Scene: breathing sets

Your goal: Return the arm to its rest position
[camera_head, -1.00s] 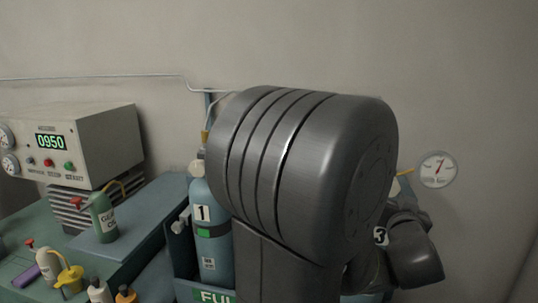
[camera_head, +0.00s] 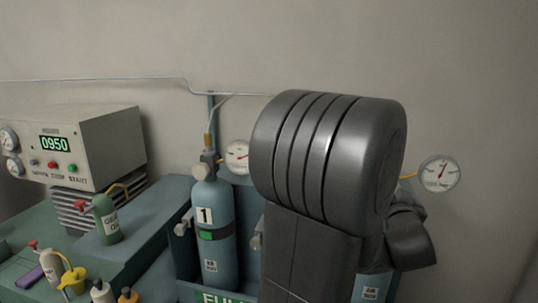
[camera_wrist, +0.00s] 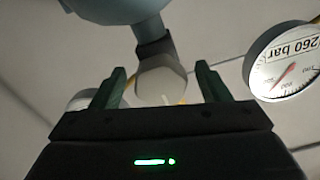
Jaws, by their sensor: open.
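My arm (camera_head: 325,160) fills the middle of the head view, a dark grey elbow and links in front of the cylinder rack. My gripper's fingers are hidden in the head view. In the wrist view my gripper (camera_wrist: 160,88) shows two green fingers apart, with a pale grey valve knob (camera_wrist: 160,82) seen beyond and between them. Whether the fingers touch the knob I cannot tell. A blue cylinder body (camera_wrist: 120,8) shows at the top of that view.
Cylinder 1 (camera_head: 210,235) stands in the blue rack (camera_head: 250,190), left of my arm. Gauges hang on the wall, one at right (camera_head: 439,173) and one marked 260 bar (camera_wrist: 285,65). At left are a panel reading 0950 (camera_head: 95,145) and several bottles on a green bench (camera_head: 20,270).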

